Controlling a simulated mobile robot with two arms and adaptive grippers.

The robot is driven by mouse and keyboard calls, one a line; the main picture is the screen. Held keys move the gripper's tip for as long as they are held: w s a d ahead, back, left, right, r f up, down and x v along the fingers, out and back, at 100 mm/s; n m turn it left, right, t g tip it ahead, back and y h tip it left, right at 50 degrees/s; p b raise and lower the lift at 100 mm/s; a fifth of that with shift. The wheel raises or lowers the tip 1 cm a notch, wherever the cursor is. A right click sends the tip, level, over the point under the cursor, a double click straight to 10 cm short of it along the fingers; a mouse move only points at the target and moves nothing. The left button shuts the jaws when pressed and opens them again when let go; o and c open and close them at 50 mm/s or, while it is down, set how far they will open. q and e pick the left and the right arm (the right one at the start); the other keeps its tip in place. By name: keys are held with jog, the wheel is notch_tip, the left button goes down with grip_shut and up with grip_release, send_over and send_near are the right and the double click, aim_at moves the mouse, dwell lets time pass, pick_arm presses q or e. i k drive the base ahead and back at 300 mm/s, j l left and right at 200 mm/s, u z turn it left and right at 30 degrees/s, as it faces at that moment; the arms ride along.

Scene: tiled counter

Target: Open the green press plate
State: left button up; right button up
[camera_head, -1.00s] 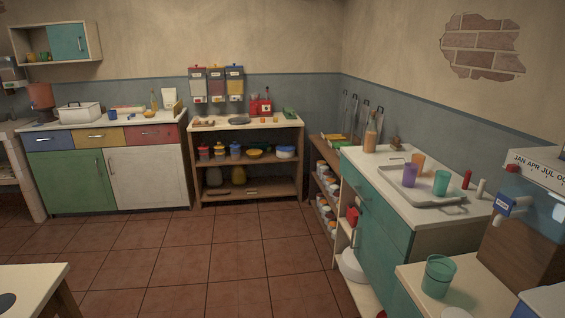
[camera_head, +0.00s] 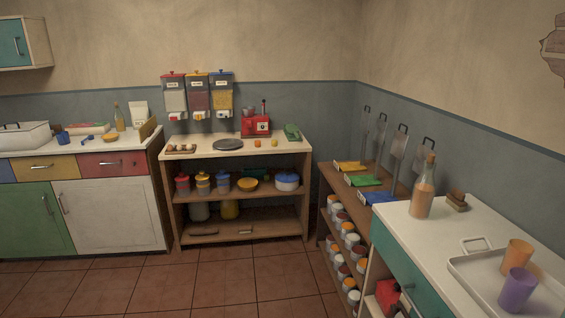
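Three coloured presses stand in a row on the low wooden shelf in the right corner. The green press (camera_head: 363,180) is in the middle, between the yellow press (camera_head: 350,166) and the blue press (camera_head: 380,197). Each has a flat coloured base and a tall grey upright part with a dark handle at its top, leaning near the wall. The green one's upright plate (camera_head: 382,140) appears raised; its exact position is too small to tell. Neither of my grippers is in view.
The teal-fronted counter (camera_head: 440,231) at the right carries a bottle (camera_head: 424,190), a tray (camera_head: 482,276) and cups. A wooden shelf unit (camera_head: 234,152) stands at the back and coloured cabinets at the left. The tiled floor (camera_head: 220,285) in front is clear.

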aim_at(291, 128)
jog(key=i, duration=2)
